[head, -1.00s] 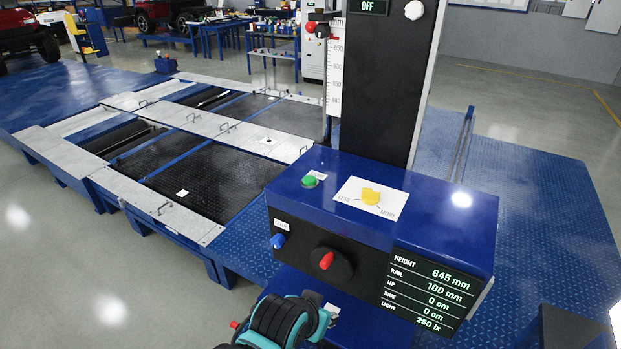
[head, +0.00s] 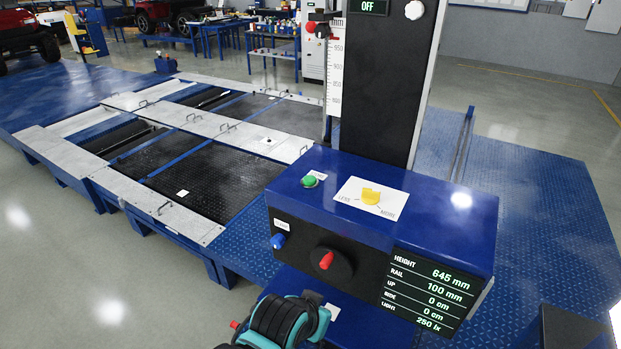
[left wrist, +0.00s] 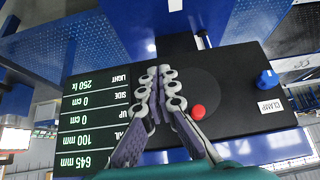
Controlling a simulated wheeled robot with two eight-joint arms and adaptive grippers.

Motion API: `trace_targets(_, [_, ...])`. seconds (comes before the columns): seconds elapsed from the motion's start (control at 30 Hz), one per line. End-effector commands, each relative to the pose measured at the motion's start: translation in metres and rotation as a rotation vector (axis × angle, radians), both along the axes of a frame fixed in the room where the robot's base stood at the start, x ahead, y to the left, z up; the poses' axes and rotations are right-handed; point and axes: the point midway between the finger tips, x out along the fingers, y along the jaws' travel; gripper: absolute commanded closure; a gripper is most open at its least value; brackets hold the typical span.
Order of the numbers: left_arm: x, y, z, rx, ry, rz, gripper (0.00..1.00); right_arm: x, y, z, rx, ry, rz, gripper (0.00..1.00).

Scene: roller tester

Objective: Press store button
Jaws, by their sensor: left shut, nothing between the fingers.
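A green button (head: 309,181) with a small white label sits on top of the blue control box (head: 430,205). The label is too small to read. A yellow knob (head: 371,196) stands beside it on a white LESS/MORE plate. My left gripper (left wrist: 164,72) is shut and empty, in front of the box's face. My right gripper is out of view.
A black column (head: 380,90) with a height scale rises behind the box, with a white knob (head: 414,10) and an OFF display near its top. Roller beds (head: 215,175) with grey plates lie at the left.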

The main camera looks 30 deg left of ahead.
Motion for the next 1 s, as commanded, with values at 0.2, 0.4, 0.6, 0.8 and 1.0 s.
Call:
trace_targets(0.2, [0.000, 0.000, 0.000, 0.000, 0.000, 0.000, 1.00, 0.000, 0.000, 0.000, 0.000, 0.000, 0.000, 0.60])
trace_targets(0.4, [0.000, 0.000, 0.000, 0.000, 0.000, 0.000, 1.00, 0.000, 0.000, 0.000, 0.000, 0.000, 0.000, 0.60])
trace_targets(0.6, [0.011, 0.003, 0.023, -0.062, -0.006, 0.086, 1.00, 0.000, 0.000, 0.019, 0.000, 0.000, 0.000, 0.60])
trace_targets(0.8, [0.052, 0.018, 0.089, -0.289, -0.028, 0.391, 1.00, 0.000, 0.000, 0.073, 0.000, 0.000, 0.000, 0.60])
trace_targets(1.0, [0.104, 0.042, 0.153, -0.579, -0.058, 0.762, 1.00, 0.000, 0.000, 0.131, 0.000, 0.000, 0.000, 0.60])
